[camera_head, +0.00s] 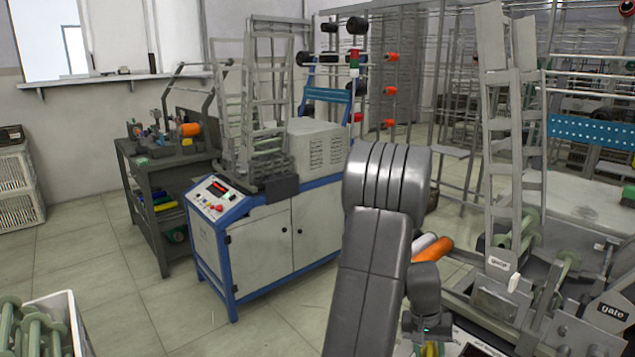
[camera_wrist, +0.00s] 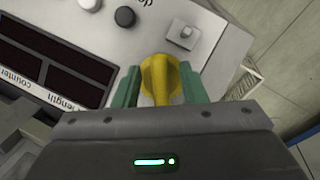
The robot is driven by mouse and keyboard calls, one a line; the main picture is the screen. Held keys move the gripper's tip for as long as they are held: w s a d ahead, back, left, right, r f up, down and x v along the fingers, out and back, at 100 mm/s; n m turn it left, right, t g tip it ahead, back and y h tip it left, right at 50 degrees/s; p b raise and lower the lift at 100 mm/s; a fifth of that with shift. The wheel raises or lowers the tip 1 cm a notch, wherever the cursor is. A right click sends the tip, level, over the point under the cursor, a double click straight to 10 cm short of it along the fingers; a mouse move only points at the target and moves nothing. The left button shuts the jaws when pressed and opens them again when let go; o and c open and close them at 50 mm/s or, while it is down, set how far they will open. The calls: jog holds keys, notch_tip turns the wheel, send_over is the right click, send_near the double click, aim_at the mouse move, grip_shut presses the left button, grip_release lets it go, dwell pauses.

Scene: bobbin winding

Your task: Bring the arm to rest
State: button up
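My gripper (camera_wrist: 160,70) is over a light control panel (camera_wrist: 92,30) in the wrist view. Its two green fingers stand apart, one on each side of a yellow knob (camera_wrist: 160,78), with slight gaps showing beside the knob's narrow part. Whether the fingertips touch the knob's wider end is hard to tell. In the head view my grey arm (camera_head: 375,250) reaches forward and down, and the gripper end (camera_head: 430,330) is low at the bottom edge, with a bit of the yellow knob (camera_head: 430,349) below it.
The panel bears dark displays (camera_wrist: 50,60), a black button (camera_wrist: 125,17) and a toggle switch (camera_wrist: 183,33). A blue-framed machine (camera_head: 265,240) stands left of my arm. Winding machinery with metal uprights (camera_head: 510,130) stands close on the right. A crate of green bobbins (camera_head: 45,325) is front left. Floor between is clear.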

jog(key=p+v, duration=0.2)
jog(key=v, duration=1.1)
jog(key=b+x, duration=0.2)
jog(key=x, duration=1.1)
jog(key=shift+f, duration=0.1)
jog(key=shift+d+f, duration=0.15)
jog(key=shift+f, duration=0.1)
jog(key=m+y, duration=0.1)
jog(key=m, duration=0.1)
jog(key=shift+r+m+t+p, duration=0.1)
jog(key=shift+m+t+p, duration=0.2)
jog(key=shift+m, duration=0.1)
jog(key=shift+m+t+y, duration=0.4)
jog(key=shift+m+y, duration=0.1)
jog(key=shift+m, duration=0.9)
jog(key=shift+a, duration=0.2)
